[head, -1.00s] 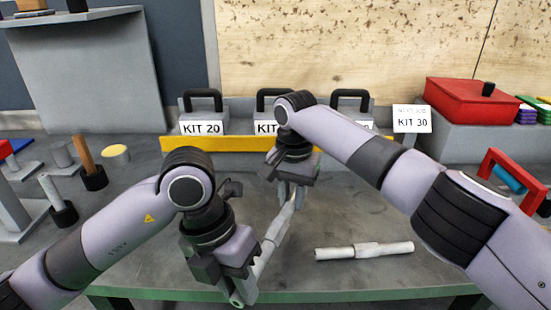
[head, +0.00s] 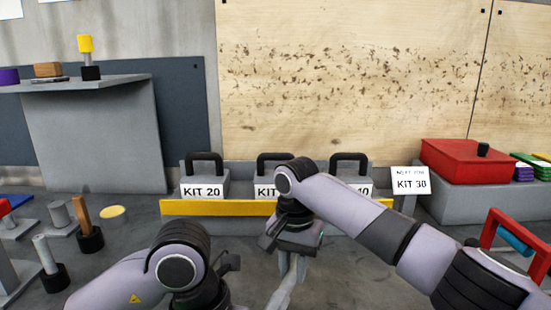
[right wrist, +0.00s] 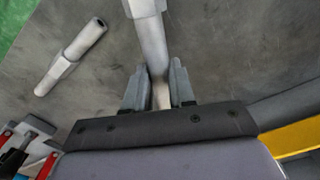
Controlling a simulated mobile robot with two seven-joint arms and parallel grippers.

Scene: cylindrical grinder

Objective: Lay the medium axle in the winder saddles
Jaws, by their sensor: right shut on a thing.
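My right gripper (head: 291,260) is shut on a grey stepped axle (head: 283,292), low in the middle of the head view. In the right wrist view the axle (right wrist: 152,38) runs up from between the two fingers (right wrist: 158,85) and out of the top edge. A second grey axle (right wrist: 70,57) lies apart on the table in that view, at the upper left. I cannot tell which one is the medium axle. My left arm shows at the bottom of the head view; its fingers are below the frame. I cannot make out the winder saddles.
Kit weights with black handles (head: 204,180) stand behind a yellow-fronted rack (head: 225,208). A red case (head: 465,165) and a KIT 30 sign (head: 411,181) are at the right. Posts on black bases (head: 52,265) stand at the left. The grey table (right wrist: 245,55) is bare right of the held axle.

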